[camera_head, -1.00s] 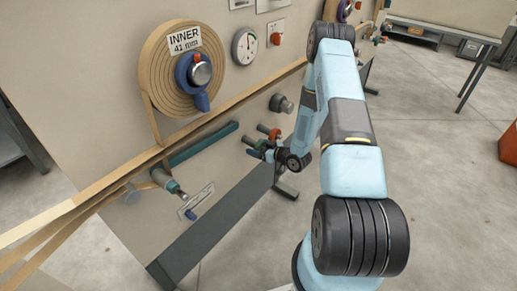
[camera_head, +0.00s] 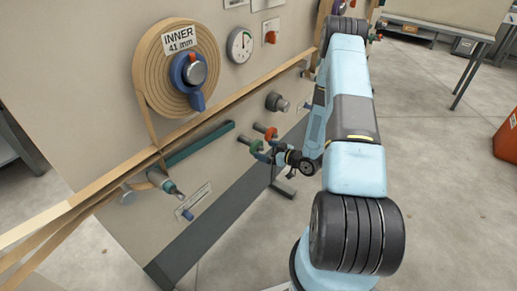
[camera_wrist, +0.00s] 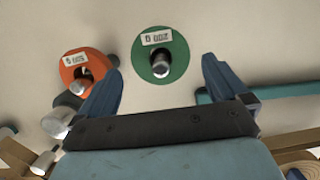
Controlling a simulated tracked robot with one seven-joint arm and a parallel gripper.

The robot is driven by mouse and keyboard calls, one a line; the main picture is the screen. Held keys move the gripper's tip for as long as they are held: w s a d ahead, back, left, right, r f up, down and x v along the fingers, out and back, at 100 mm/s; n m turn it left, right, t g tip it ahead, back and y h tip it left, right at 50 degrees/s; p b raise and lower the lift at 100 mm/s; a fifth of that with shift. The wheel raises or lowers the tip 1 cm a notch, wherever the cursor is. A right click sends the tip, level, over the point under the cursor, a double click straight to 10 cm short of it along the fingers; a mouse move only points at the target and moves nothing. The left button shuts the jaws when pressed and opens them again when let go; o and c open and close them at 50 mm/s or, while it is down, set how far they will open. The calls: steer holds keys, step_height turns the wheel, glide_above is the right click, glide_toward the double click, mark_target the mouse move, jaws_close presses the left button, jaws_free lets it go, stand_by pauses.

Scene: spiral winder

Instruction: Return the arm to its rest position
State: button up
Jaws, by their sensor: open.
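My gripper (camera_wrist: 160,90) is open in the wrist view, its two blue fingers spread apart with nothing between them. It also shows small in the head view (camera_head: 266,155), close to the machine panel. A green round collar (camera_wrist: 160,55) with a metal shaft and a label sits on the panel ahead, between the fingertips in the picture. An orange-red round collar (camera_wrist: 86,70) with a label is left of it, beside the left finger. Whether the fingers touch anything cannot be told. My arm is bent, reaching left to the panel.
The upright panel (camera_head: 95,80) carries a wooden spiral marked INNER 41 mm (camera_head: 150,75), a gauge (camera_head: 240,45) and a dark knob (camera_head: 277,102). Wooden strips (camera_head: 60,215) cross it. A teal bar (camera_head: 200,144) lies below them. Open floor (camera_head: 440,180) is at right, with an orange bin (camera_head: 506,145).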

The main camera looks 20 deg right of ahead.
steer(key=v, duration=0.7)
steer(key=w+d+r+g+h, duration=0.25)
steer(key=w+r+h, duration=0.35)
steer(key=r, duration=0.6)
step_height(320, 180, up, 18)
steer(key=s+d+m+h, duration=0.1)
steer(key=s+m+h, duration=0.1)
steer(key=h, duration=0.2)
steer(key=s+a+r+m+g+h, duration=0.1)
steer(key=s+a+r+m+g, duration=0.3)
steer(key=s+r, duration=0.9)
steer(key=s+a+r+y, duration=0.1)
steer(key=s+a+r, duration=0.1)
steer(key=s, duration=0.7)
steer(key=s+a+r, duration=0.2)
steer(key=s+a, duration=0.3)
steer(key=s, duration=0.3)
steer(key=shift+s+m+y, duration=0.4)
steer(key=shift+a+r, duration=0.1)
steer(key=shift+a, duration=0.05)
steer(key=shift+c, duration=0.5)
